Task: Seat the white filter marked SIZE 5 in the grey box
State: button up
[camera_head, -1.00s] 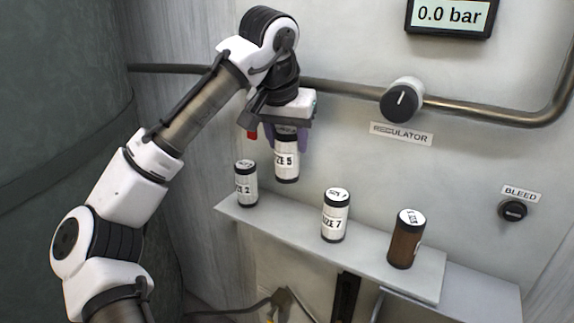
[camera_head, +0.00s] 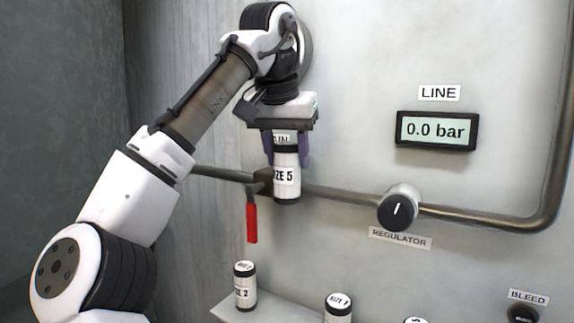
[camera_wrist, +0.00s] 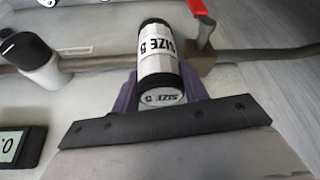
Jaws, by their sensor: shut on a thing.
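The white filter marked SIZE 5 (camera_head: 286,179), with dark end bands, is held upright in my gripper (camera_head: 286,150). The purple fingers are shut on its upper part, in front of the pipe and well above the shelf. In the wrist view the filter (camera_wrist: 158,55) sits between the fingers (camera_wrist: 157,90), its label and marked end showing. No grey box is recognisable in either view.
A shelf (camera_head: 275,303) below bears a SIZE 2 filter (camera_head: 245,287), another white filter (camera_head: 338,309) and a partly cut-off one. A pipe (camera_head: 340,194) with a red-handled valve (camera_head: 252,222) crosses the wall. The regulator knob (camera_head: 397,209) and gauge (camera_head: 436,130) are at right.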

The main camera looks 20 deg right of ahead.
jog(key=shift+r+p, duration=2.35)
jog(key=shift+p, duration=0.35)
jog(key=shift+f, duration=0.1)
